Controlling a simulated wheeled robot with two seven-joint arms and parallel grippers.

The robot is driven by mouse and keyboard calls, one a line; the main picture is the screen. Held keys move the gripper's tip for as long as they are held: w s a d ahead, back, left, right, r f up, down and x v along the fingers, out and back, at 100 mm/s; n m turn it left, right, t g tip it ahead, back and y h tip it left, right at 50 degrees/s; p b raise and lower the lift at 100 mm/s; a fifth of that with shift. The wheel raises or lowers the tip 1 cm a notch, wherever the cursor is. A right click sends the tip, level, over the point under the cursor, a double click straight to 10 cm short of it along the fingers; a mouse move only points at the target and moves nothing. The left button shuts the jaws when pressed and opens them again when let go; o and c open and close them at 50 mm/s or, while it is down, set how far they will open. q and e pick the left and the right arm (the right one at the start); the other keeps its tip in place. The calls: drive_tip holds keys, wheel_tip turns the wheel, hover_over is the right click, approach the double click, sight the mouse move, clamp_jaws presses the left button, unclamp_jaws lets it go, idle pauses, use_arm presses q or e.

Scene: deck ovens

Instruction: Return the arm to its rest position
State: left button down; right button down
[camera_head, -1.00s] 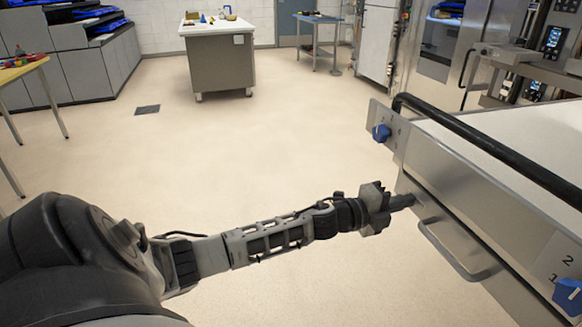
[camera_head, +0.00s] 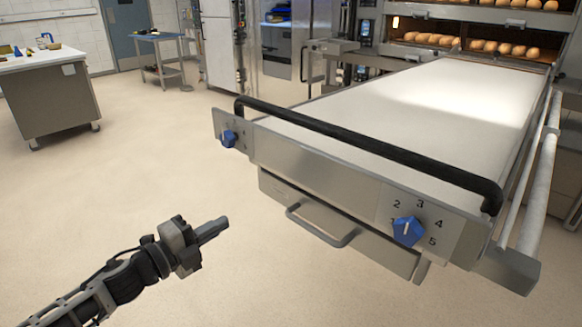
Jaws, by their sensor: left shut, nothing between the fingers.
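My left arm (camera_head: 85,301) reaches in from the lower left of the head view. My left gripper (camera_head: 213,230) is shut and empty, above the bare floor. It is left of the drawer handle under the loader and apart from it. My right gripper is not in view.
A long loader with a pale belt (camera_head: 420,105) fills the right side. It has a black bar (camera_head: 360,146), a blue knob (camera_head: 408,231) and a drawer handle (camera_head: 320,228). Bread loaves (camera_head: 500,48) sit in deck ovens behind. A steel cabinet (camera_head: 50,100) stands far left; floor between is free.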

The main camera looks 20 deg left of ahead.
use_arm(q)
drive_tip(key=s+d+f+n+g+y, duration=0.4)
drive_tip(key=s+d+f+n, duration=1)
drive_tip(key=n, duration=0.7)
drive_tip(key=s+d+g, duration=0.1)
drive_tip(key=s+d, duration=0.1)
drive_tip(key=s, duration=0.1)
drive_tip(key=shift+s+d+f+g, duration=0.3)
drive_tip(key=shift+s+d+f, duration=0.05)
drive_tip(key=shift+f, duration=0.05)
